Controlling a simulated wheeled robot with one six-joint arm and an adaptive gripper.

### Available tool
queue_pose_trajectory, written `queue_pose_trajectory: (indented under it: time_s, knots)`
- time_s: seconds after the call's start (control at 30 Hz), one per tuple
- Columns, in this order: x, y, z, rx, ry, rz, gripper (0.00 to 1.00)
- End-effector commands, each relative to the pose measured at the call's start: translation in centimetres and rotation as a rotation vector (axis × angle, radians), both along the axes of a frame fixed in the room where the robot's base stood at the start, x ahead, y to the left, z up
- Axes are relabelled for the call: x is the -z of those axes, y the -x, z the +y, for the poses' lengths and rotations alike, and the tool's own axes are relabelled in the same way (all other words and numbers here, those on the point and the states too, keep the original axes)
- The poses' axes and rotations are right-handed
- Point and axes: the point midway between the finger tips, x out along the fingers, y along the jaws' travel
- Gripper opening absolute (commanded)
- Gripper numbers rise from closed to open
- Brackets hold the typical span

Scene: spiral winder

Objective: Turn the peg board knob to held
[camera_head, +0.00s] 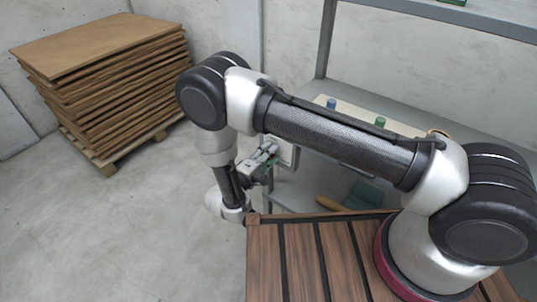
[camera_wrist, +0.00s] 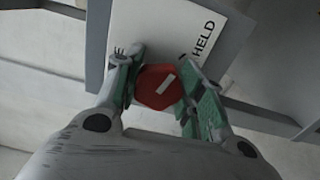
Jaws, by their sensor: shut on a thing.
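In the wrist view a red knob (camera_wrist: 152,95) with a white pointer line sits between the two fingers of my gripper (camera_wrist: 160,92). The gripper is shut on the knob, with a finger on its left and right sides. The pointer slants toward the upper right, roughly toward the HELD side. The white plate (camera_wrist: 170,35) behind it bears the word HELD (camera_wrist: 204,37) with a black tick beside it, and dark marks at its left. In the head view my gripper (camera_head: 266,160) is at the board's left edge; the knob is hidden there.
A grey shelf unit (camera_head: 440,12) stands behind my arm, with small blue (camera_head: 331,103) and green (camera_head: 380,122) items on it. A stack of brown boards (camera_head: 105,75) stands on a pallet at the left. The floor (camera_head: 130,230) between is clear.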

Motion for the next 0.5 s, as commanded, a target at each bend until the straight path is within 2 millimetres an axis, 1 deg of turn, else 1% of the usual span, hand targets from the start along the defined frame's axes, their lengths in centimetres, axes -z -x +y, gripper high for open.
queue_pose_trajectory:
  time_s: [0.2,0.5]
  knots:
    - [0.15,0.02,-0.03,0.0,-0.107,-0.082,0.15]
    - [0.23,0.02,-0.03,0.0,-0.186,-0.144,0.15]
